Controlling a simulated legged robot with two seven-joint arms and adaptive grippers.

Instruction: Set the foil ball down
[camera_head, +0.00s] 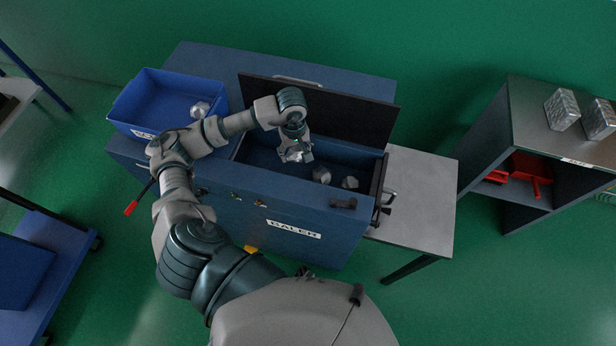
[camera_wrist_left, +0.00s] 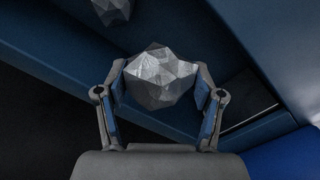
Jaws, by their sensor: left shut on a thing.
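My left gripper (camera_head: 295,154) reaches down into the open chamber of the blue baler (camera_head: 240,213). In the left wrist view the left gripper (camera_wrist_left: 160,88) is shut on a crumpled silver foil ball (camera_wrist_left: 160,76), with one finger on each side of it. In the head view the held ball is mostly hidden by the gripper. Two other foil balls, the left one (camera_head: 321,175) and the right one (camera_head: 350,183), lie on the chamber floor to the right of the gripper. A foil ball (camera_wrist_left: 112,10) also shows at the top of the left wrist view. My right gripper is not in view.
A blue bin (camera_head: 122,112) with foil in it (camera_head: 200,109) stands on the baler's left. The dark raised lid (camera_head: 350,118) stands behind the chamber. A grey side table (camera_head: 420,205) is bare at right. A shelf (camera_head: 520,120) holds silver bales (camera_head: 562,108).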

